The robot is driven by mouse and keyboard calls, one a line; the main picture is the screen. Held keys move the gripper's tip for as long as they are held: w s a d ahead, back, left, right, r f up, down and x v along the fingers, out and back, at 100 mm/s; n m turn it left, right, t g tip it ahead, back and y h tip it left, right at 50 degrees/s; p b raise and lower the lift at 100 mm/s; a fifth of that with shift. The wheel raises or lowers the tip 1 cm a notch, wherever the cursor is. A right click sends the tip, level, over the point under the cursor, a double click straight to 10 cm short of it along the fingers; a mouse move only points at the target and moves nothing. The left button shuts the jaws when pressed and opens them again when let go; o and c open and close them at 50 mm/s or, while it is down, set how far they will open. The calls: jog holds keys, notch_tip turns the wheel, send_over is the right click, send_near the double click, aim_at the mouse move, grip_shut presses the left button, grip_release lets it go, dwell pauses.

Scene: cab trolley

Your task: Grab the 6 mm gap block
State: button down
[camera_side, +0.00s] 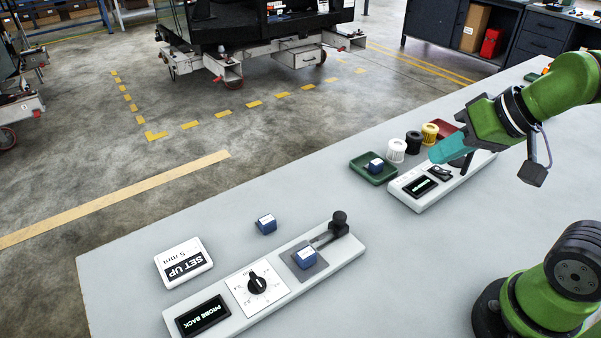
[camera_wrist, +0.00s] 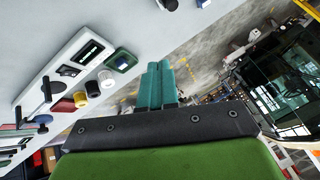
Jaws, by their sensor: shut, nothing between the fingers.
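Three small blue blocks with pale labels are in the side view; the labels are too small to tell which is 6 mm. One block (camera_side: 266,224) lies on the open table. Another block (camera_side: 306,258) sits on the grey pad of the front fixture. A third block (camera_side: 375,166) lies in a green tray, and it also shows in the wrist view (camera_wrist: 121,62). My gripper (camera_side: 433,156) has teal fingers, closed together and empty, above the rear fixture to the right of the green tray. Its fingers also show in the wrist view (camera_wrist: 158,66).
The front fixture (camera_side: 235,318) has a dial, a black probe and a screen reading "PROBE BACK". A card (camera_side: 184,262) reads "SET UP 5 mm". White (camera_side: 396,151), black (camera_side: 413,142) and yellow (camera_side: 430,133) ribbed cylinders and a red tray (camera_side: 447,130) stand near my gripper. The table's middle is clear.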

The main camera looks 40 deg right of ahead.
jog(key=c, duration=1.8)
grip_release()
jog(key=shift+c, duration=0.2)
jog(key=o, duration=1.2)
jog(key=n+g+h, duration=0.2)
jog(key=n+g, duration=0.2)
jog(key=g, duration=0.3)
send_over(306, 252)
jog(key=f, duration=1.5)
jog(key=shift+w+d+f, duration=0.2)
jog(key=shift+w+d, duration=0.05)
jog(key=shift+s+a+f, duration=0.15)
jog(key=shift+f, duration=1.45)
jog(key=shift+s+a+f, duration=0.1)
jog(key=shift+a+f, duration=0.05)
jog(key=shift+f, duration=1.4)
